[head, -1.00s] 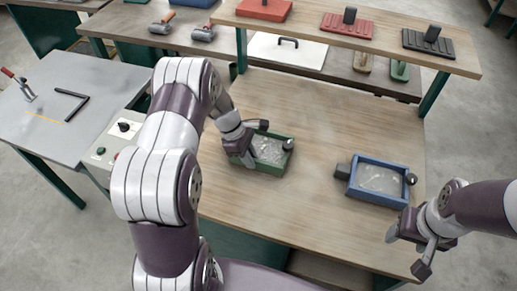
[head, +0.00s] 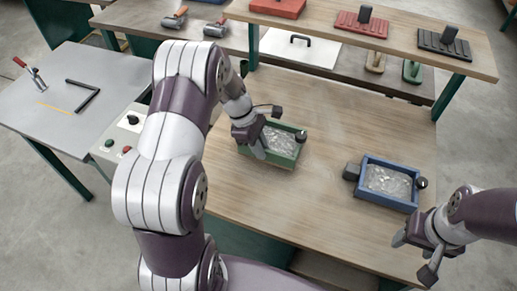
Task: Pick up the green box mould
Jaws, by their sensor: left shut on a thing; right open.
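The green box mould (head: 284,157) is on the left part of the wooden workbench (head: 330,120). Its tray holds whitish, clear-looking material, and a dark knob shows at its right end. My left gripper (head: 257,142) is shut on its left end, and the gripper hides that end. The mould looks slightly raised, but I cannot tell how far it is clear of the bench. My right gripper (head: 414,257) is open and empty near the bench's right front corner.
A blue box mould (head: 387,207) with similar contents sits on the bench to the right. A raised shelf (head: 330,24) with red and black tools crosses the back. A grey side table (head: 50,85) stands left. Bare bench lies between the moulds.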

